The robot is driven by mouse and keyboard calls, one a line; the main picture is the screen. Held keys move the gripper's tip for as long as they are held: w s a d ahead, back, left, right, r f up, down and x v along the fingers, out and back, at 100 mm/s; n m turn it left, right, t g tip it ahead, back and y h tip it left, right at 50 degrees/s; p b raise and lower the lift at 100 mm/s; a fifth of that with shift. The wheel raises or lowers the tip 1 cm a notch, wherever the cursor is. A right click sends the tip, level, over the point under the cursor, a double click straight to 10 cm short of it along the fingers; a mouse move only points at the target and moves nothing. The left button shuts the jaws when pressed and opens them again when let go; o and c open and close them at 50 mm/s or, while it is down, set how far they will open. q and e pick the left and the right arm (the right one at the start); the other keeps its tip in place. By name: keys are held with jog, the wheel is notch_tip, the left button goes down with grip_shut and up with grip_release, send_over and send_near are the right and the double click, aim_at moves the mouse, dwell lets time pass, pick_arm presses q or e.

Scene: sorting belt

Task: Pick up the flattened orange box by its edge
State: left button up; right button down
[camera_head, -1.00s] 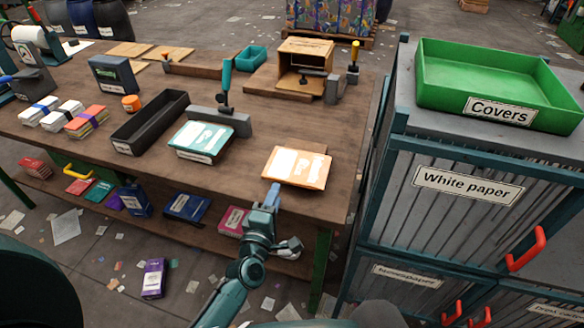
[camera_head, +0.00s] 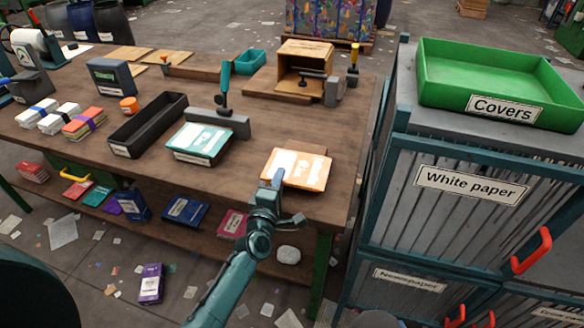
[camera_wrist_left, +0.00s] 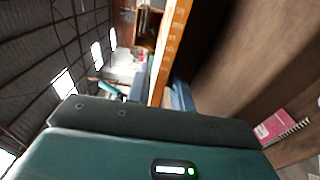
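The flattened orange box (camera_head: 308,171), with a white label, lies near the front right of the wooden table. In the left wrist view its edge (camera_wrist_left: 169,45) is a thin orange strip running away from my gripper. My left gripper (camera_head: 277,180) is at the box's front edge, one finger showing over its front left part. Whether the fingers touch the box is hidden. My right gripper is not in view.
The grey cabinet with a green Covers tray (camera_head: 490,75) is at right. A pink notebook (camera_wrist_left: 283,125) is on the lower shelf.

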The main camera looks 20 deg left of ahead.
pick_arm(q)
grip_shut()
jog(key=shift+r, duration=0.1)
